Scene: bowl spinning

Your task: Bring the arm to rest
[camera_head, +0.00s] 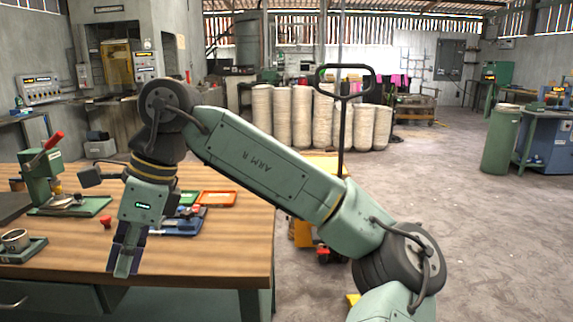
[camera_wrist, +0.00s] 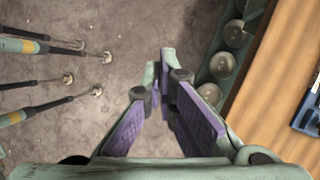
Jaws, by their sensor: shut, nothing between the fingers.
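My arm reaches over the wooden table from the right in the head view, bent at the elbow. My gripper (camera_head: 122,264) points down near the table's front edge, shut and empty. In the wrist view my gripper (camera_wrist: 164,72) shows its purple-padded fingers brought together at the tips, with grey floor behind them. The wooden table top (camera_wrist: 268,92) lies to their right, apart from them. No object touches the fingers.
A pallet jack handle (camera_head: 344,82) rises behind my arm. The floor at right is open.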

